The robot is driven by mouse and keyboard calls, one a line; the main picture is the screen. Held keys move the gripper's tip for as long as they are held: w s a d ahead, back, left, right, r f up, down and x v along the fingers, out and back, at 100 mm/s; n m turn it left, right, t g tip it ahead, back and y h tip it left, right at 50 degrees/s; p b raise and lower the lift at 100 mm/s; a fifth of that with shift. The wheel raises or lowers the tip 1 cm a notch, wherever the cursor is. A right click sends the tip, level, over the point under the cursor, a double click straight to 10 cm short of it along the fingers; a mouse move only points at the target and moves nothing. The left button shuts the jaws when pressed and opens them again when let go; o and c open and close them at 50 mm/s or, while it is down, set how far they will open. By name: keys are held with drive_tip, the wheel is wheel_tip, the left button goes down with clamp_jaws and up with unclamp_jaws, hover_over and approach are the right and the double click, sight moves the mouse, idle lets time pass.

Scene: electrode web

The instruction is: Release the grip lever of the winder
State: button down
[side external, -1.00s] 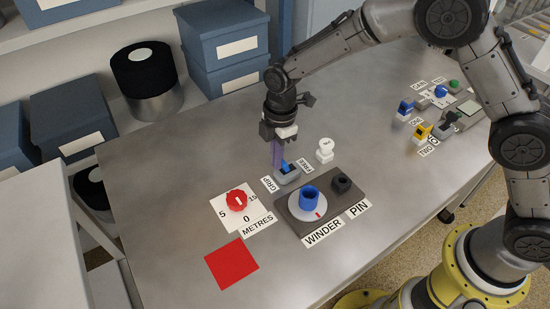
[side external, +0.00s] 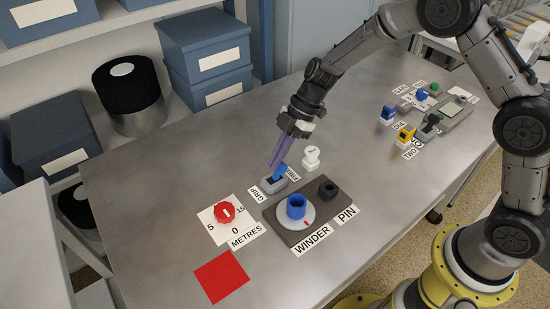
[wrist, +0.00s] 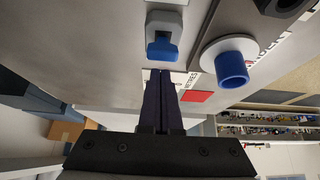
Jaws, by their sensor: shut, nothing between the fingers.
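In the wrist view the lever (wrist: 162,48) shows just ahead of the fingertips. My gripper (side external: 272,165) is shut and empty, tilted, with its purple fingertips close to the lever on the upper left. Contact cannot be told. The winder (side external: 296,207) has a blue hub on a white disc with a red mark, on a dark plate.
A black pin (side external: 328,190) is on the winder plate. A red dial (side external: 225,212) and a red square (side external: 221,277) lie to the left. Blue and yellow switches (side external: 405,134) stand farther right. The table behind the lever is clear.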

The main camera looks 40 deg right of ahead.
drive_tip(key=shift+r, duration=0.8)
drive_tip(key=shift+a, duration=0.1)
drive_tip(key=shift+a+r, duration=0.15)
drive_tip(key=shift+a, duration=0.1)
drive_tip(key=a+v, duration=0.1)
drive_tip(key=v, duration=0.8)
drive_tip(key=shift+r, duration=0.5)
